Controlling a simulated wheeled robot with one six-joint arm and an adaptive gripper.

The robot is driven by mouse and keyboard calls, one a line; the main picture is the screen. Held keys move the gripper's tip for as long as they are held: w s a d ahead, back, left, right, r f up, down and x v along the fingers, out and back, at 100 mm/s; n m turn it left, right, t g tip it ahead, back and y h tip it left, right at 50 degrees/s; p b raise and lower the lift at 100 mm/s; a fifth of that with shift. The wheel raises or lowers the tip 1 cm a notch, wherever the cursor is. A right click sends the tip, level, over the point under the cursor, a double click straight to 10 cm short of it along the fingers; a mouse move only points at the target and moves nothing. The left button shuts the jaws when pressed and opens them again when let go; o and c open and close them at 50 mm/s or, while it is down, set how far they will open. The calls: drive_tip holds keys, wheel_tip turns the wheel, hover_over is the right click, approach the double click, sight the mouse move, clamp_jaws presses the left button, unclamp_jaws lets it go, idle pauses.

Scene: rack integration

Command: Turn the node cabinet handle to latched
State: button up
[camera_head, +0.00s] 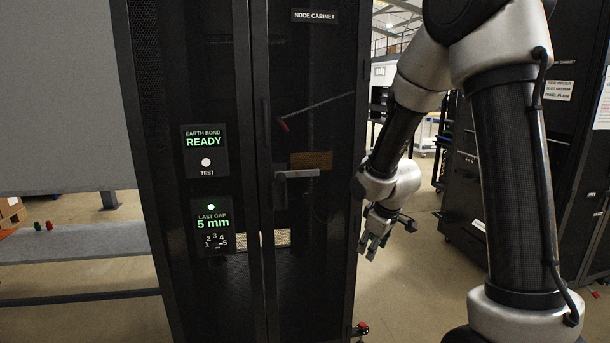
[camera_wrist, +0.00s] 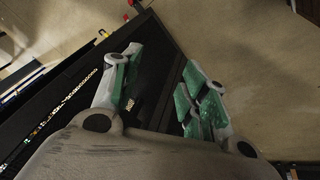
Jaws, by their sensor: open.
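The black node cabinet (camera_head: 335,215) stands upright in the middle of the head view, with its door shut or nearly shut. Its grey lever handle (camera_head: 297,174) points horizontally to the right from a pivot on the door's left edge. My gripper (camera_head: 375,245) is open and empty, to the right of the cabinet's right edge and lower than the handle. In the wrist view my gripper (camera_wrist: 155,95) shows two green-padded fingers spread apart, with the dark cabinet edge and floor beyond them. The handle cannot be made out in the wrist view.
A panel on the left (camera_head: 206,151) reads READY, and one below (camera_head: 212,226) reads LAST GAP 5 mm. A grey bench (camera_head: 80,242) stands at the left. Another dark cabinet (camera_head: 470,190) stands at the right. Open floor (camera_head: 415,275) lies between the cabinets.

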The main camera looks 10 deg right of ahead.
drive_tip(key=w+a+f+n+t+y, duration=0.25)
drive_tip(key=w+a+n+t, duration=0.2)
drive_tip(key=w, duration=0.65)
drive_tip(key=n+t+y, duration=0.5)
drive_tip(key=n+t, duration=0.3)
drive_tip(key=n, duration=0.3)
approach(306, 174)
drive_tip(key=x, duration=0.3)
drive_tip(key=shift+h, duration=0.25)
drive_tip(key=x, duration=0.7)
drive_tip(key=shift+w+a+r, duration=0.1)
drive_tip(key=shift+w+a, duration=0.1)
drive_tip(key=shift+w, duration=0.05)
clamp_jaws()
